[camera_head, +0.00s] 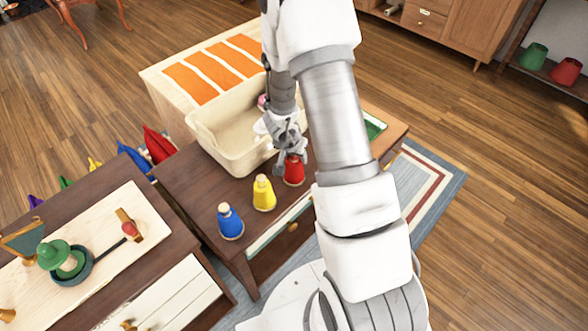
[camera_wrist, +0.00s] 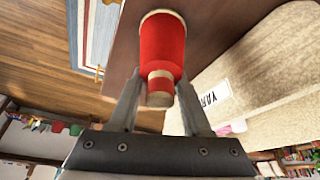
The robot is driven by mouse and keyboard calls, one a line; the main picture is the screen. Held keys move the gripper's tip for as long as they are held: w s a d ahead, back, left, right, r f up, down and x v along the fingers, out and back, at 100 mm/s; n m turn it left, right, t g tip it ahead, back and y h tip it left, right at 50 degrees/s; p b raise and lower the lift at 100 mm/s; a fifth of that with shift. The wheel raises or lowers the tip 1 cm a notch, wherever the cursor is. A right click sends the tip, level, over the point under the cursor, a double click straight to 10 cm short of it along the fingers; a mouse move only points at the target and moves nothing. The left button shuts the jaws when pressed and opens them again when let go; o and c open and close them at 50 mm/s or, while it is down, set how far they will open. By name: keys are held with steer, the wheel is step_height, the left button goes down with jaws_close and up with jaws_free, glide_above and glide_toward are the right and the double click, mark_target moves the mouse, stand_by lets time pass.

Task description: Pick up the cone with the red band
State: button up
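A red cone (camera_head: 294,172) with a pale narrow top stands on the brown wooden table at the right end of a row of cones. In the wrist view the red cone (camera_wrist: 163,48) lies lengthwise between my two fingers, its wide end away from me. My gripper (camera_head: 290,157) is at the cone's top in the head view and partly covers it. In the wrist view the fingers of my gripper (camera_wrist: 159,82) flank the cone closely. Whether they press on it cannot be told.
A yellow cone (camera_head: 264,194) and a blue cone (camera_head: 230,222) stand left of the red one. A cream bin (camera_head: 222,155) sits just behind my gripper. A second table with a pale board (camera_head: 110,222) is at the lower left.

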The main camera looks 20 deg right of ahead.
jaws_close()
steer(key=shift+r, duration=0.1)
